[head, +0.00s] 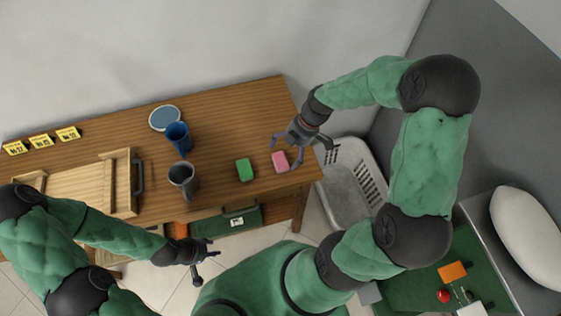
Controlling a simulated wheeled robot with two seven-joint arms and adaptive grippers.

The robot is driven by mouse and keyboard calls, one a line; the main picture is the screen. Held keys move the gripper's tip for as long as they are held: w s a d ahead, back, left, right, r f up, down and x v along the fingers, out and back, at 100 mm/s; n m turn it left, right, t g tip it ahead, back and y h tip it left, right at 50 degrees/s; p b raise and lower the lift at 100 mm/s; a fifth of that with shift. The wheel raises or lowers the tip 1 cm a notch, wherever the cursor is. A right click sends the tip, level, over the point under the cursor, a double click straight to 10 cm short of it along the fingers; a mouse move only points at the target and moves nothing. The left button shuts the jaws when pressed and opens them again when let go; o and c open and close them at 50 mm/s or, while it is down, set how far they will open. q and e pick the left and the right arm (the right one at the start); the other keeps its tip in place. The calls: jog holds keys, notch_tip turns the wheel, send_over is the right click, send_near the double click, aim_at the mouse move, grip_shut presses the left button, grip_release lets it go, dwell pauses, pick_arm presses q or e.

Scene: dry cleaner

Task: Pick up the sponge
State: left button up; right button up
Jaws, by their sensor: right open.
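A pink block (280,161) and a green block (244,170) lie on the wooden table (222,115) near its right end. Either could be the sponge; I cannot tell which from this view. My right gripper (300,149) is open, with its fingers spread over the table's right end, just above and right of the pink block in the picture. Nothing shows between its fingers. My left gripper (204,267) is in front of the table, low in the picture and away from both blocks. Its jaw opening is unclear.
A blue cup (178,138), a grey cup (182,176) and a round blue-grey lid or dish (165,118) stand left of the blocks. A wooden tray (92,182) and yellow number tags (40,141) are further left. A white basket (350,178) stands beyond the table's right edge.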

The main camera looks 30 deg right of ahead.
aim_at(281, 160)
jog(key=shift+w+b+x, duration=0.15)
jog(key=shift+b+x, duration=0.05)
jog(key=shift+x, duration=0.95)
jog(key=shift+w+b+x, duration=0.1)
jog(key=shift+b+x, duration=0.05)
jog(key=shift+x, duration=1)
jog(key=shift+a, duration=0.1)
jog(key=c, duration=1.1)
jog(key=shift+c, duration=0.2)
